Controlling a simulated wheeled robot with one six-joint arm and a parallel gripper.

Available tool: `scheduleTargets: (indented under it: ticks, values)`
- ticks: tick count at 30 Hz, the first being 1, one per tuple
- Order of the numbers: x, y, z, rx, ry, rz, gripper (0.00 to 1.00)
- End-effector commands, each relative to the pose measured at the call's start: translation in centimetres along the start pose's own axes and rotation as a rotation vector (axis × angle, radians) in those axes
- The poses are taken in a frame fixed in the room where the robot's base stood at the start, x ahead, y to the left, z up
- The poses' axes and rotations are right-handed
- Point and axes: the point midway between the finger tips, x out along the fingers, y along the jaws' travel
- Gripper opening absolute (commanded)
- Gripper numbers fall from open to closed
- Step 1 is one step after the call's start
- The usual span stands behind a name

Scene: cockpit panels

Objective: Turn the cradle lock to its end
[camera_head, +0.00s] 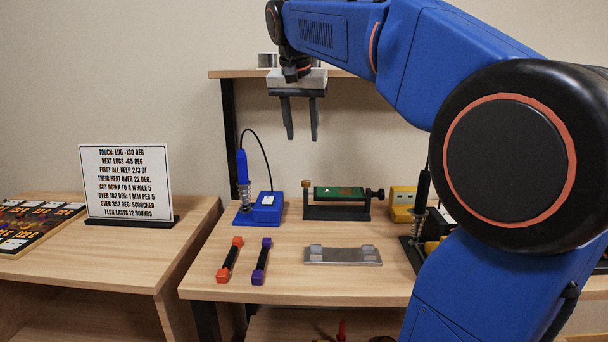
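The cradle (322,212) is a dark frame standing at the middle back of the bench, with a green circuit board (340,192) held in it. A brass-coloured knob (306,184) sits at its left end and a black knob (377,194) at its right end. I cannot tell from this view which of them is the lock, or how far it is turned. My gripper (302,138) hangs fingers-down in the air above and a little left of the cradle. Its two fingers are apart with nothing between them.
A blue soldering station (265,208) with its iron stands left of the cradle, and a yellow box (402,204) stands right. A metal plate (342,257), an orange-ended tool (230,260) and a purple-ended tool (261,261) lie in front. A shelf (230,74) runs behind; a sign (127,182) stands left.

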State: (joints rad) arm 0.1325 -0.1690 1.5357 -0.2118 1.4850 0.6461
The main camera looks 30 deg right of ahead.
Motion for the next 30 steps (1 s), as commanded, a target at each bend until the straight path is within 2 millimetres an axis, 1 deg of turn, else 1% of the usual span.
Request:
scheduleTargets:
  ticks: [1, 6, 9, 13, 18, 23, 26, 30]
  values:
    - [0.8, -0.7, -0.2, 0.063, -0.011, 0.029, 0.40]
    - [2.6, -2.3, -0.6, 0.324, -0.016, 0.136, 0.40]
    - [3.4, -3.0, -0.8, 0.453, -0.003, 0.189, 0.40]
    - [4.1, -3.7, -1.0, 0.573, 0.017, 0.235, 0.40]
    - [4.5, -4.1, -1.0, 0.644, 0.033, 0.262, 0.40]
    - [5.3, -3.9, -1.0, 0.655, 0.036, 0.265, 0.40]
    - [6.5, -3.5, -0.9, 0.655, 0.035, 0.267, 0.40]
    - [8.8, -2.9, -0.8, 0.654, 0.034, 0.267, 0.40]
